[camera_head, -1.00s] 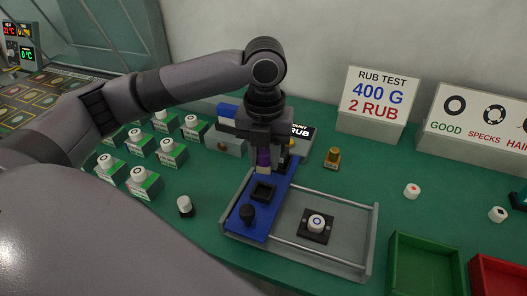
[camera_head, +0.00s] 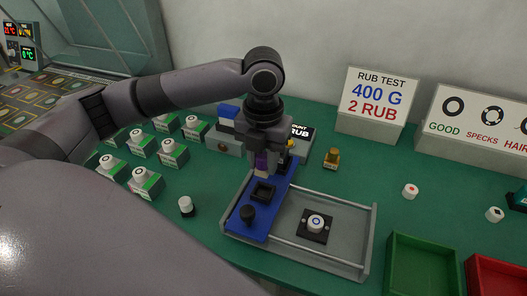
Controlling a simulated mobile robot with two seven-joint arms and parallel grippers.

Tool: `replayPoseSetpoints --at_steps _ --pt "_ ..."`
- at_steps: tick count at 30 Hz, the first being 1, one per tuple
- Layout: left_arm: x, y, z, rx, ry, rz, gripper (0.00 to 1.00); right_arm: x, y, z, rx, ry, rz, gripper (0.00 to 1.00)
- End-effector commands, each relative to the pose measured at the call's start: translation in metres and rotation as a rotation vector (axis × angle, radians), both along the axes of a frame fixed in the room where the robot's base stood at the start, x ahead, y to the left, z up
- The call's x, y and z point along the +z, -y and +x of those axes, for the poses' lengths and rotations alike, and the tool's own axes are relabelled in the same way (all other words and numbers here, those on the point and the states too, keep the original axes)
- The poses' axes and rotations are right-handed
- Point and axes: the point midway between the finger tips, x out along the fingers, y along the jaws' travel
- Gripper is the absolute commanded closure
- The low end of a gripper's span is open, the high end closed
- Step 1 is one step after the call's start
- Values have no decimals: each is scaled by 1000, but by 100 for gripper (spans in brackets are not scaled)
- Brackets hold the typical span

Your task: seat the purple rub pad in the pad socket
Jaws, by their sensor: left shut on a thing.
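My left gripper (camera_head: 262,158) points straight down over the back part of the blue carriage. It is shut on the purple rub pad (camera_head: 261,163), which shows as a purple block with a pale lower end between the fingers. The pad socket (camera_head: 263,192) is a black square frame on the blue carriage (camera_head: 250,225). The pad is above and just behind the socket in the picture; I cannot tell the exact gap. My right gripper is not in view.
Rails and a grey tray (camera_head: 345,245) with a white cap (camera_head: 316,223) lie to the right. A brass weight (camera_head: 332,158) stands behind. A green bin (camera_head: 425,265) and red bin (camera_head: 495,275) are at front right.

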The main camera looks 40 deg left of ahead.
Motion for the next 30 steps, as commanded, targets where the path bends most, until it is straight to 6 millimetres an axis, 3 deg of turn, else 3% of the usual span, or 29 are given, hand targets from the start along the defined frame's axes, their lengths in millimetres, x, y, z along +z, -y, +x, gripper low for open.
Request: replayPoseSetpoints --at_steps 12,30 --pt "-40 0 0 -1 -1 -1 98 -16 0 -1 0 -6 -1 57" --pt "-47 0 0 0 0 0 98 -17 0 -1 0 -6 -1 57"
